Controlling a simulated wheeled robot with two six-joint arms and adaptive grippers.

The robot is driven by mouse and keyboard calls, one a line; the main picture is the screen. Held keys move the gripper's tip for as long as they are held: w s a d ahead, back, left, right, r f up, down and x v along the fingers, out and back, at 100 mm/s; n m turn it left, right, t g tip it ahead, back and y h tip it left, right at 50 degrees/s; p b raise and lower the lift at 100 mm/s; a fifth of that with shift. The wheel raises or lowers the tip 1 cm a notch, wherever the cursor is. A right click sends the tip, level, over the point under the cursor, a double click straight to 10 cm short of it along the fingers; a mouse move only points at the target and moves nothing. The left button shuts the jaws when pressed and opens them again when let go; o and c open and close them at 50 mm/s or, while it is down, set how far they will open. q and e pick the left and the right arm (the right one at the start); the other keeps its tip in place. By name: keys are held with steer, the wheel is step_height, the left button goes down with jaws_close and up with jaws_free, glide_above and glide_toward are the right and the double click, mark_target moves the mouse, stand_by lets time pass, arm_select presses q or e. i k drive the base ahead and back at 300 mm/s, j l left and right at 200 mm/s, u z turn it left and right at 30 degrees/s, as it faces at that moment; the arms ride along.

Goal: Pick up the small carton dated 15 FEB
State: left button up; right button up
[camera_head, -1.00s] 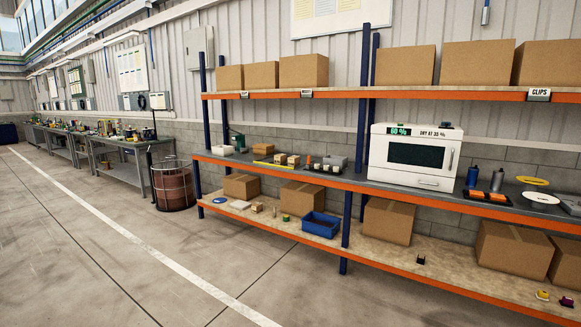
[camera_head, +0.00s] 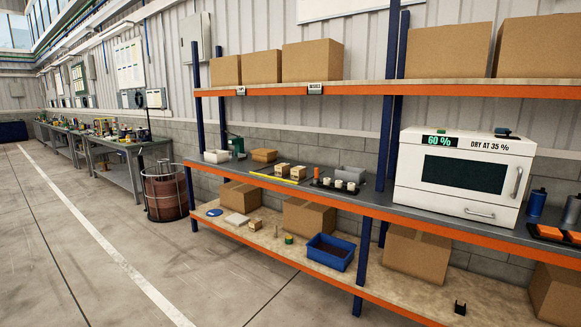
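Two small tan cartons stand on the grey middle shelf: a left one (camera_head: 282,169) and a right one (camera_head: 298,173), close beside each other. A flatter brown box (camera_head: 264,155) lies behind them to the left. Another small tan carton (camera_head: 255,224) sits on the lower shelf. Any dates on these are too small to read, so I cannot tell which one says 15 FEB. Neither of my grippers is in view.
A yellow strip (camera_head: 273,178) lies before the cartons; a black tray with white items (camera_head: 339,186) stands right of them. A white dryer (camera_head: 463,177) fills the right. A blue bin (camera_head: 330,252) is below. A wire basket (camera_head: 165,190) stands left; the floor is clear.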

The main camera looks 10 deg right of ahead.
mark_target(281, 169)
steer(key=i+l, duration=0.3)
steer(key=i, duration=0.15)
steer(key=i+l, duration=0.3)
steer(key=i, duration=0.15)
steer(key=i+l+z, duration=0.1)
steer(key=i+l, duration=0.2)
steer(key=i, duration=0.15)
steer(key=i+l, duration=0.25)
steer(key=i, duration=0.2)
steer(key=i+l, duration=0.25)
steer(key=i, duration=0.2)
